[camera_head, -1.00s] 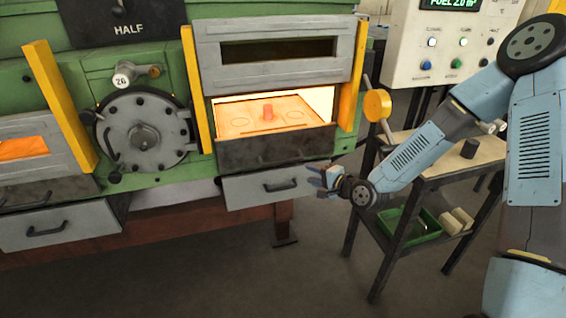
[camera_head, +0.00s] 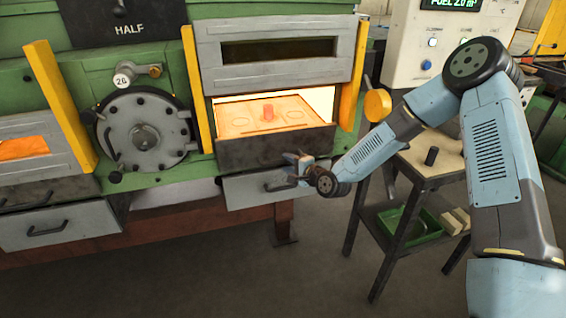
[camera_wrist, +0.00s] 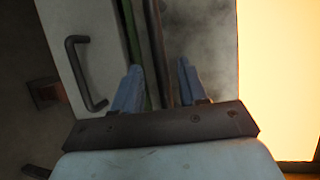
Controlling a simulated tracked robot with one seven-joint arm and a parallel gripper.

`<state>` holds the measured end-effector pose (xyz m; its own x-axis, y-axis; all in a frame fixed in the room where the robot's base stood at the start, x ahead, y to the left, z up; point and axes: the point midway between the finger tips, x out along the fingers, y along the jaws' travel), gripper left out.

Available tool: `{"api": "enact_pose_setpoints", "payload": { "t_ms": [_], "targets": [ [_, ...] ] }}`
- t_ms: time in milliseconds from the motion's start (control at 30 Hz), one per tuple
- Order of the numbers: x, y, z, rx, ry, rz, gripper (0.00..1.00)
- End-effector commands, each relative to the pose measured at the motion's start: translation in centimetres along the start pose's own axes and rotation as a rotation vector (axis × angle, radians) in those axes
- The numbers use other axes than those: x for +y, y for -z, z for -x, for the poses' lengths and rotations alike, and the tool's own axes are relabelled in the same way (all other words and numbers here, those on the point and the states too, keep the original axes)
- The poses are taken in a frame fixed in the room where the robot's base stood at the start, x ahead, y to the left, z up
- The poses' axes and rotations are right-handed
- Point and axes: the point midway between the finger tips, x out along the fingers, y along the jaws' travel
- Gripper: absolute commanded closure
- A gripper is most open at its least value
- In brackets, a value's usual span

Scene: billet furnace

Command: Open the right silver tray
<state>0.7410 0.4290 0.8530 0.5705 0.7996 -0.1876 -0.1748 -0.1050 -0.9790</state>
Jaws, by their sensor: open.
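The right silver tray (camera_head: 250,190) is a light grey drawer front under the glowing right furnace opening. It looks shut, with a dark bar handle (camera_head: 281,186) on its front. In the wrist view the tray front (camera_wrist: 88,30) is at the left, with its black handle (camera_wrist: 80,75) left of my fingers. My gripper (camera_head: 296,163) is open and empty, in front of the right end of the tray, near its top edge. In the wrist view my blue fingertips (camera_wrist: 160,75) are apart, with nothing between them, and do not hold the handle.
The dark drawer front (camera_head: 272,148) above the tray lies below the hot chamber (camera_head: 290,115). The left silver tray (camera_head: 75,226) has its own handle. A side table (camera_head: 415,166) with a green bin (camera_head: 418,225) stands at the right. The floor before the tray is clear.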

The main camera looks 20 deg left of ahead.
Motion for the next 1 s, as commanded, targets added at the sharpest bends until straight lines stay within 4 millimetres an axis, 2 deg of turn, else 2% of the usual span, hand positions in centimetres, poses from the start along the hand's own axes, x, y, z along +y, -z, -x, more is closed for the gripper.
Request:
{"api": "enact_pose_setpoints", "payload": {
  "t_ms": [100,233,567,1000],
  "targets": [
    [0.0,0.0,-1.3,0.0,0.0,0.0,0.58],
    [0.0,0.0,-2.1,0.0,0.001,-0.001,0.58],
    [0.0,0.1,-2.3,0.001,0.0,-0.001,0.58],
    [0.0,0.1,-2.3,0.001,-0.001,-0.001,0.99]
  ]
}}
